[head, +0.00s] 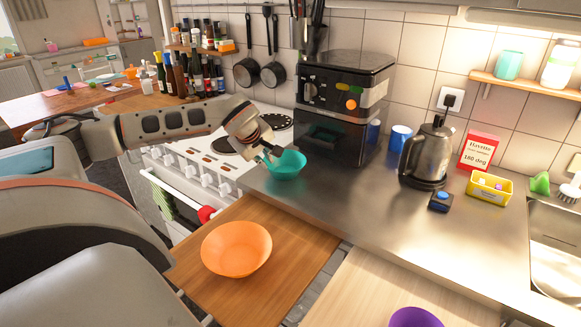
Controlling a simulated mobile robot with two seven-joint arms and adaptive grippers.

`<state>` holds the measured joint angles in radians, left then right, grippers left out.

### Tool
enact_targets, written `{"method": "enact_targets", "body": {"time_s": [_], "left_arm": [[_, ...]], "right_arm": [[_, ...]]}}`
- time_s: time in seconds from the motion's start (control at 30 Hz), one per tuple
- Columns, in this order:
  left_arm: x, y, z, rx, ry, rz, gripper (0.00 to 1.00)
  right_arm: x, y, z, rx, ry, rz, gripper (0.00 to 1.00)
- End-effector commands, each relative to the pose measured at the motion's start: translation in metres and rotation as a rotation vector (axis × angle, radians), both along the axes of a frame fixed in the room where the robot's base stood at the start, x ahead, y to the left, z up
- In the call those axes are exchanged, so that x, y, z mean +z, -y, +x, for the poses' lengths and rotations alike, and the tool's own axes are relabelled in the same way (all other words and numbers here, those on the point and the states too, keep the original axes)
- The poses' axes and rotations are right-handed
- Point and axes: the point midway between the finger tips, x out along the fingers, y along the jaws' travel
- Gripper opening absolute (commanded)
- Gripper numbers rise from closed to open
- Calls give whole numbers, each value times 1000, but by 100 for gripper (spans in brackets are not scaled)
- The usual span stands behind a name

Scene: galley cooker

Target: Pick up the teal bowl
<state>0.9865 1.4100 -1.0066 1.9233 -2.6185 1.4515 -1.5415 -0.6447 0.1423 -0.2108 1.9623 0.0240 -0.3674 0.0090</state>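The teal bowl (289,168) stands on the steel counter (330,205), just right of the cooker and near the counter's front edge. My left gripper (270,158) reaches in from the left, with its fingers at the bowl's left rim. The fingers are small and partly overlap the bowl, so I cannot tell whether they are open or shut on the rim. My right gripper is not in view.
An orange bowl (236,250) rests on a wooden board in front. A kettle (427,152) stands to the right, with clear counter between.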

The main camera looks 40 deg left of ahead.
Motion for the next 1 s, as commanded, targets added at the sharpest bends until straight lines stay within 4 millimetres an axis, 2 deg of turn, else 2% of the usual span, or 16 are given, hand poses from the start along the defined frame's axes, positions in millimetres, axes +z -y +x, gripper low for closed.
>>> {"method": "enact_targets", "body": {"time_s": [0.27, 0.6, 0.93, 0.97, 1.0], "left_arm": [[-22, -9, 13, 8, -4, 1, 8], [-58, -19, 36, 5, -4, 0, 8], [-63, -21, 39, 3, -3, 1, 8], [-63, -21, 39, 3, -2, 1, 0], [-63, -21, 39, 3, -3, 1, 0]], "right_arm": [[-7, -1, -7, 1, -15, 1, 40], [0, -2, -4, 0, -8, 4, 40], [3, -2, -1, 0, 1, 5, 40], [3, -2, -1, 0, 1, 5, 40], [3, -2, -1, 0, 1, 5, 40]]}}
